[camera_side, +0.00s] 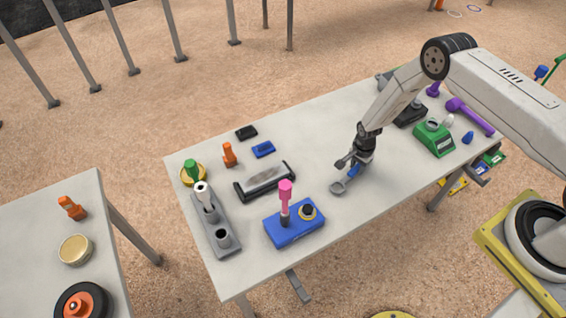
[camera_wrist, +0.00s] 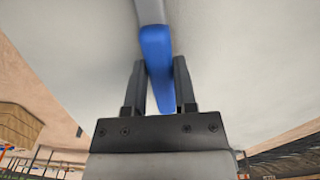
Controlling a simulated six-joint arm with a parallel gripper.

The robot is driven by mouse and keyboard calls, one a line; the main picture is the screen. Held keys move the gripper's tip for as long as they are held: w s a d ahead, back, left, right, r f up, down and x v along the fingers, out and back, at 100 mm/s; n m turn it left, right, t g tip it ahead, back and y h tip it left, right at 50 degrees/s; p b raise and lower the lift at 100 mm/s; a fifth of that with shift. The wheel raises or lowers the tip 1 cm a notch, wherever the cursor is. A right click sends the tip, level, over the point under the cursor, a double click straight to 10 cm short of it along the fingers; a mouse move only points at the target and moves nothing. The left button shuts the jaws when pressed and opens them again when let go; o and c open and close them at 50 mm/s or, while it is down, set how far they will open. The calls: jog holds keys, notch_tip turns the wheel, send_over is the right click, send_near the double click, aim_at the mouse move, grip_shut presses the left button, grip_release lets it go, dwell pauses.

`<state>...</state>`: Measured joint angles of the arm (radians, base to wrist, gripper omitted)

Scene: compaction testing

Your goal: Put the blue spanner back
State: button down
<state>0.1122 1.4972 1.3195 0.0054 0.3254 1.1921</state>
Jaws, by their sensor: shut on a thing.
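The blue spanner (camera_side: 354,172) is in my gripper (camera_side: 357,162), over the right-middle part of the main table. A grey part of the spanner (camera_wrist: 150,10) shows at the top. I cannot tell whether the spanner touches the table. Its far end is hidden behind the gripper.
Left of the spanner are a dark-ended grey tray (camera_side: 265,181) and a blue block (camera_side: 294,230) holding a pink-handled tool (camera_side: 286,195). A grey holder (camera_side: 213,230) stands farther left. A green box (camera_side: 434,139) and purple tool (camera_side: 470,115) lie right. Table around the spanner is clear.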

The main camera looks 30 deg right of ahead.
aim_at(357, 167)
jog(key=shift+f, duration=0.6)
dwell(0.3)
jog(key=c, duration=0.7)
grip_release()
jog(key=shift+c, duration=0.2)
jog(key=o, duration=0.6)
jog(key=shift+c, duration=0.2)
jog(key=c, duration=0.5)
jog(key=shift+r, duration=0.15)
jog(key=shift+r, duration=2.35)
